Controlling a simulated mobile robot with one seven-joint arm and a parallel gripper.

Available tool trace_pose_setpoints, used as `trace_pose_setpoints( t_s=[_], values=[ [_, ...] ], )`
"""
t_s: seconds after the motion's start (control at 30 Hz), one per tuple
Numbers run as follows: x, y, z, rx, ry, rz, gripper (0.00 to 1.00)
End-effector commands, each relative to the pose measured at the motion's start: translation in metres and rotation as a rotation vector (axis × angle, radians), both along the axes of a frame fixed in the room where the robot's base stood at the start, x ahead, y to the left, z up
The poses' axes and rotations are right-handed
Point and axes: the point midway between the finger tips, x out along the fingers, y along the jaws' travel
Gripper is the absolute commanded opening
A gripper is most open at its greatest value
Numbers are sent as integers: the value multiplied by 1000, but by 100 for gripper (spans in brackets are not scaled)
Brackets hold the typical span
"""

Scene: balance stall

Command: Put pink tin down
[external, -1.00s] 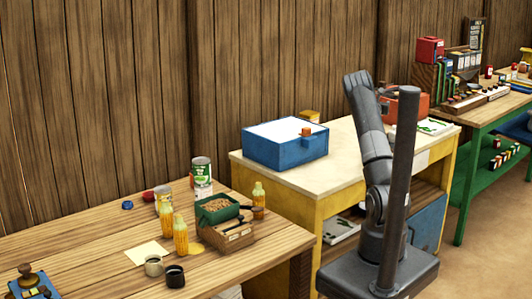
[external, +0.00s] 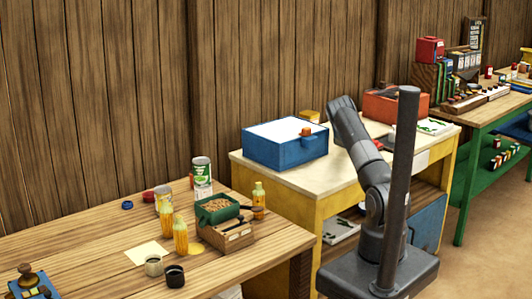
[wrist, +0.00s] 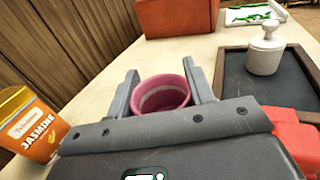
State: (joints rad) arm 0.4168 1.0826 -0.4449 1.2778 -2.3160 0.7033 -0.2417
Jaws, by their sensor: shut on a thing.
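The pink tin (wrist: 160,95) is an open-topped round tin, seen from above in the wrist view between the two fingers of my gripper (wrist: 162,72). My gripper is shut on it. The tin's bottom is hidden, so I cannot tell whether it touches the cream tabletop (wrist: 108,72). In the external view my arm leans over the yellow table (external: 300,178). My gripper and the pink tin are hidden there behind the arm.
An orange jasmine tin (wrist: 38,128) stands at left in the wrist view. A dark wood-framed tray (wrist: 250,88) holding a white knobbed object (wrist: 265,52) lies right. A red box (wrist: 178,18) stands behind. A blue box (external: 285,148) sits on the table's left.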

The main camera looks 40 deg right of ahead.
Motion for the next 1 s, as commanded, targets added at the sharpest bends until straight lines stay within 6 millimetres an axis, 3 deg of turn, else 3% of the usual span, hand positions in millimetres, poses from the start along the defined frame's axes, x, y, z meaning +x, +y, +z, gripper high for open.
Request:
trace_pose_setpoints(
  t_s=[0.13,0.37,0.73,0.77,1.0],
  values=[
    [3,1,-8,1,0,-1,22],
    [3,1,-40,1,2,0,22],
    [3,1,-44,0,1,0,22],
    [3,1,-45,0,1,0,49],
    [3,1,-44,0,0,0,68]
  ],
)
